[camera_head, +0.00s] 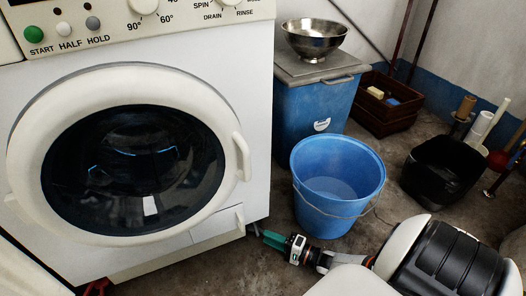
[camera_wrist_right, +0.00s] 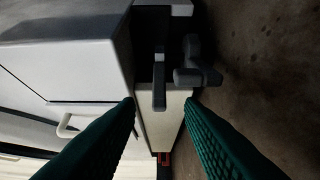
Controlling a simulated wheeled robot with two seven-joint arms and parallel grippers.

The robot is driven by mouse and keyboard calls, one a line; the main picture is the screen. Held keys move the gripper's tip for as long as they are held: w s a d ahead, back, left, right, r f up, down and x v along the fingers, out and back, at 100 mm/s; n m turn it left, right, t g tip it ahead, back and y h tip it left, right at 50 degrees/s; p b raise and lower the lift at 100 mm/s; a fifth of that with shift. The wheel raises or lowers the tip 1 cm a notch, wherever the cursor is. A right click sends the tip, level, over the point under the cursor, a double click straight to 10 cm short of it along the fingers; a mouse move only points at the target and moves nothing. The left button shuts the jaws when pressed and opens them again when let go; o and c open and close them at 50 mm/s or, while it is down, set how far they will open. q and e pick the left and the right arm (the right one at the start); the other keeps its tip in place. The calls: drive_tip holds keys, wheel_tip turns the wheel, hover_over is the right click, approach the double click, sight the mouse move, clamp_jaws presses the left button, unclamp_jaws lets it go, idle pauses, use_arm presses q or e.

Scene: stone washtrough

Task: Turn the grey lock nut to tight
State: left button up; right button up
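The washing machine (camera_head: 235,200) stands at the left, and its lower right corner carries small grey parts. In the right wrist view these are an upright dark grey bar (camera_wrist_right: 159,88) and, to its right, a grey lobed piece (camera_wrist_right: 194,66) sticking out over the floor. I cannot tell for sure which is the lock nut or how tight it is. My right gripper (camera_head: 268,237), with green fingers, is low beside that corner. In the wrist view its fingers (camera_wrist_right: 161,102) are apart with nothing held; the bar lies ahead of the gap. My left gripper is not in view.
A blue bucket (camera_head: 338,210) stands on the floor right behind my right gripper. A blue cabinet (camera_head: 310,105) with a metal bowl (camera_head: 314,38), a black tub (camera_head: 440,172) and a wooden crate (camera_head: 385,115) stand farther back. A small red thing (camera_head: 96,288) is at the machine's lower left.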

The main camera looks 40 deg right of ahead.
drive_tip(key=p+v, duration=0.1)
drive_tip(key=v, duration=0.6)
drive_tip(key=shift+s+d, duration=0.15)
drive_tip(key=shift+s, duration=0.15)
drive_tip(key=shift+s+d, duration=0.1)
drive_tip(key=shift+s, duration=0.2)
drive_tip(key=shift+c, duration=0.4)
